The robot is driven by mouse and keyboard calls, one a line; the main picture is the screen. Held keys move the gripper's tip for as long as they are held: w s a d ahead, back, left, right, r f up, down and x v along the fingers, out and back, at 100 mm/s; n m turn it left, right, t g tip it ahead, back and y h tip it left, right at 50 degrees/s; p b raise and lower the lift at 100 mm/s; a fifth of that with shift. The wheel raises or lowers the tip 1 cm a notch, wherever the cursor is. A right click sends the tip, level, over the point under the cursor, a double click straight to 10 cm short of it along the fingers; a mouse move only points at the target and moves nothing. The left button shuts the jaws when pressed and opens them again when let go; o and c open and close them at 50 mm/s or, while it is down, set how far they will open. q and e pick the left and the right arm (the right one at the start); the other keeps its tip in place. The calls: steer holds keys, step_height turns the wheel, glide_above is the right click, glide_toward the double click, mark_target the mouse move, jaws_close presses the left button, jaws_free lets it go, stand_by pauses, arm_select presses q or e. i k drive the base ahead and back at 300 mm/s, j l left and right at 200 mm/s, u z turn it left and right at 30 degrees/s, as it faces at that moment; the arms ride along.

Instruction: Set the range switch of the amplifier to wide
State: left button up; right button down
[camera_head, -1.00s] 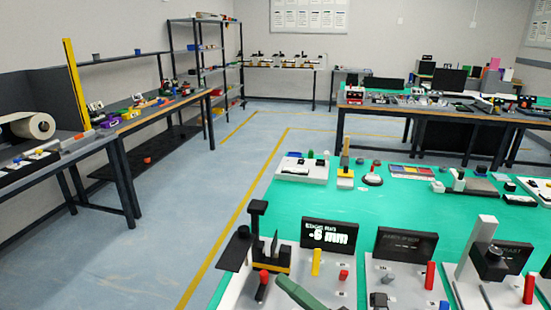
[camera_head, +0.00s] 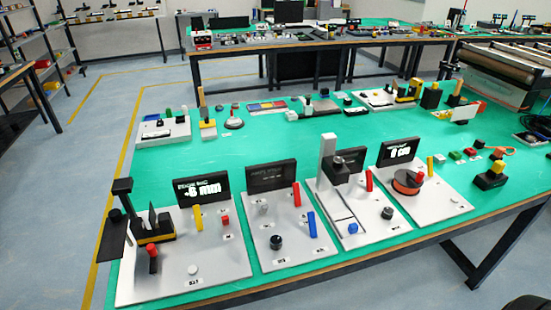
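The amplifier seems to be the second grey panel from the left (camera_head: 258,260) on the green bench, with a dark display (camera_head: 271,176) at its back whose small text is hard to read. The panel bears a red lever (camera_head: 297,194), a blue lever (camera_head: 312,224), a black round knob (camera_head: 276,242) and a small grey part (camera_head: 263,208). Which one is the range switch, and its setting, I cannot tell, as the labels are too small. Neither of my grippers is in view.
The left panel (camera_head: 215,265) has a display reading about 6 mm and a black stand. To the right are a panel with a grey column (camera_head: 327,155) and one with an orange disc (camera_head: 407,181). Floor is open left.

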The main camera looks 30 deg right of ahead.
mark_target(311, 215)
steer(key=z, duration=1.2)
